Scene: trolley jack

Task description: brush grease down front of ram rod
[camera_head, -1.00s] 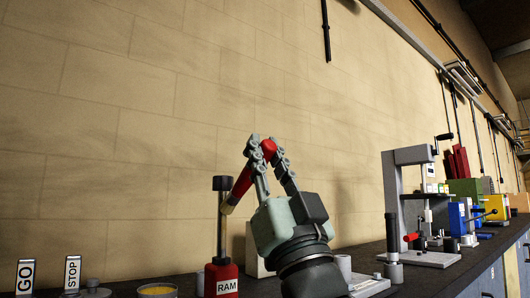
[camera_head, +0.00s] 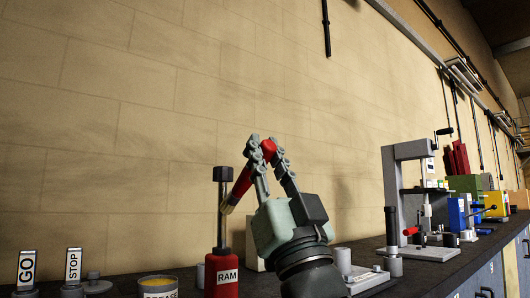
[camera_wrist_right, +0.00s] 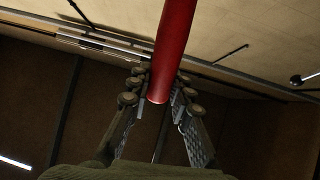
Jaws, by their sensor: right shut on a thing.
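The ram (camera_head: 221,274) stands upright on the bench, with a red body labelled RAM, a thin grey rod (camera_head: 221,228) and a dark cap (camera_head: 222,173). My right gripper (camera_head: 264,147) is shut on the red handle of a brush (camera_head: 243,180), right of the rod. The brush slants down to the left, its pale tip at the rod's upper part; I cannot tell if it touches. The handle also shows in the right wrist view (camera_wrist_right: 174,45), between the fingers (camera_wrist_right: 160,88). A grease pot (camera_head: 158,281) stands left of the ram. My left gripper is not in view.
GO (camera_head: 27,266) and STOP (camera_head: 73,264) signs stand at the left. A pale block behind my right gripper is partly hidden. A grey press (camera_head: 396,175) and coloured items stand along the bench to the right. A wall is behind.

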